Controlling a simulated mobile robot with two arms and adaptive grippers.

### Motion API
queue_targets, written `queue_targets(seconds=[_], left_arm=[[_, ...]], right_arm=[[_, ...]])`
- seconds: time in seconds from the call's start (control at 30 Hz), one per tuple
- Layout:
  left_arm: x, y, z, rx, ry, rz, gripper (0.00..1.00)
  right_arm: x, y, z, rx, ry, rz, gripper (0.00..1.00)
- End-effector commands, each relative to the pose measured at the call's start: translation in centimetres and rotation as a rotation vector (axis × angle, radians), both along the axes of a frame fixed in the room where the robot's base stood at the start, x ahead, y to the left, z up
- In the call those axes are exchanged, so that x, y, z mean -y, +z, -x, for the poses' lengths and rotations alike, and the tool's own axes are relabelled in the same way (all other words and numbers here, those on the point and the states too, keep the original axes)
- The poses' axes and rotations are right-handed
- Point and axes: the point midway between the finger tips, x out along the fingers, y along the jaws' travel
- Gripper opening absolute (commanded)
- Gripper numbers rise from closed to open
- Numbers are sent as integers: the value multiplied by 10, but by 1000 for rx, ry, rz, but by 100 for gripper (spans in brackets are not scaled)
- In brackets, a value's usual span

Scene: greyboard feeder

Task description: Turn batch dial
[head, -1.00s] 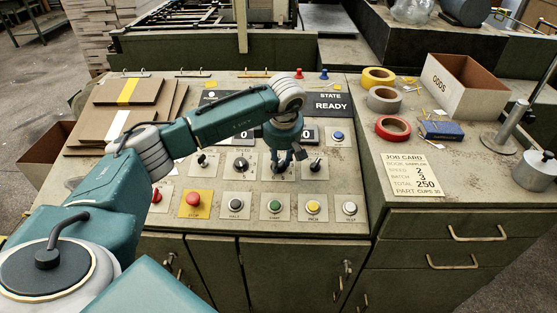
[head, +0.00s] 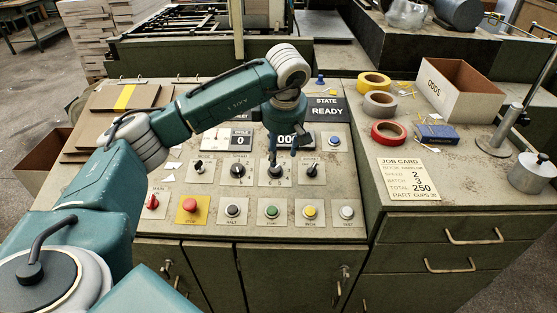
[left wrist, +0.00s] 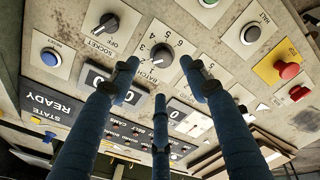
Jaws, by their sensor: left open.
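The batch dial (left wrist: 162,55) is a dark round knob on a light square plate, with numbers around it and the word BATCH beside it. In the head view the batch dial (head: 275,173) shows just below my left gripper (head: 282,155). My left gripper (left wrist: 160,78) is open, its three blue fingers spread around the dial's outline in the left wrist view. No finger is clearly touching the dial; the exact gap is hard to tell. The job card (head: 408,178) reads speed 2, batch 3, total 250. My right gripper is not in view.
The speed dial (head: 240,171) and socket switch (head: 309,170) flank the batch dial. A row of buttons, including the red stop button (head: 189,204), runs below. The state display (head: 327,110) reads READY. Tape rolls (head: 388,132) and an odds box (head: 458,90) stand at right.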

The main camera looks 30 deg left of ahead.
Motion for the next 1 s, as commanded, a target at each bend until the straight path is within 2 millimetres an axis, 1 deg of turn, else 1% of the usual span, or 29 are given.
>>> queue_targets(seconds=[0.03,0.1,0.2,0.3,0.87,1.0], left_arm=[[2,10,1,3,-2,0,46],[5,19,3,2,-2,0,46],[7,28,5,1,-3,0,46],[8,32,7,0,-3,0,46],[8,33,7,-1,-2,1,46],[8,33,7,-1,-2,1,46]], right_arm=[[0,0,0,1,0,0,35],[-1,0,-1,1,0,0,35],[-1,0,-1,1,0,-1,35],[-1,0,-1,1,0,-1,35],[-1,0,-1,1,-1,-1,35],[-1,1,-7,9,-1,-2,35]])
